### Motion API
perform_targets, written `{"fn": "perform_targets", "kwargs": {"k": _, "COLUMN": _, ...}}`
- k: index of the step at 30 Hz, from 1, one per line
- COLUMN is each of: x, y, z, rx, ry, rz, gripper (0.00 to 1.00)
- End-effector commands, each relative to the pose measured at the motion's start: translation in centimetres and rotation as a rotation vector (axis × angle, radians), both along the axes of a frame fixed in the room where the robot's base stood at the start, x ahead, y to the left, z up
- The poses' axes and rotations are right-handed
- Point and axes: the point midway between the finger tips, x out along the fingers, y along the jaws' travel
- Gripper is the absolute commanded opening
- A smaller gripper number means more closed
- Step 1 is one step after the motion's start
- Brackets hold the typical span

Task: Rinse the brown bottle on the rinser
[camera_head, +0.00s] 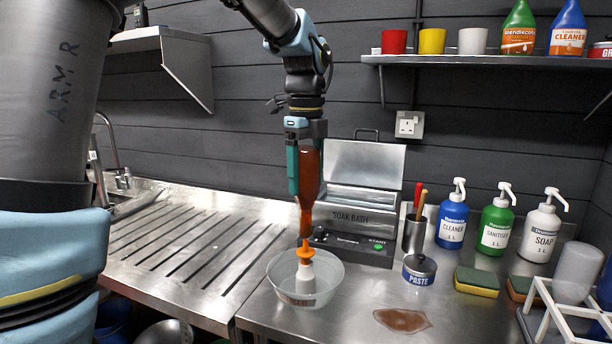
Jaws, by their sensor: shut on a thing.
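The brown bottle (309,180) is upside down in my gripper (306,172), neck pointing down. My gripper is shut on the bottle's body from above. The rinser is a clear bowl (332,283) with an orange nozzle (305,254) on a white post (304,279) in its middle, standing on the steel counter. The bottle's mouth is directly above the nozzle. It looks to be at or touching the nozzle's top, but I cannot tell whether the nozzle is inside the neck.
A soak bath (362,168) with raised lid stands behind the bowl. To the right are a paste tin (419,270), a tool cup (414,235), pump bottles (496,226), sponges (476,281) and a white rack (567,318). A brown puddle (402,319) lies in front. The ribbed drainer (190,250) is clear.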

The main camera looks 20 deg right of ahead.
Motion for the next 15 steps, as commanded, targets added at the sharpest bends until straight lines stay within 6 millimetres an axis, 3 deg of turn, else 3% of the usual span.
{"fn": "perform_targets", "kwargs": {"k": 15, "x": 0.00, "y": 0.01, "z": -0.45, "rx": 0.000, "ry": 0.000, "rz": 0.000, "gripper": 0.11}}
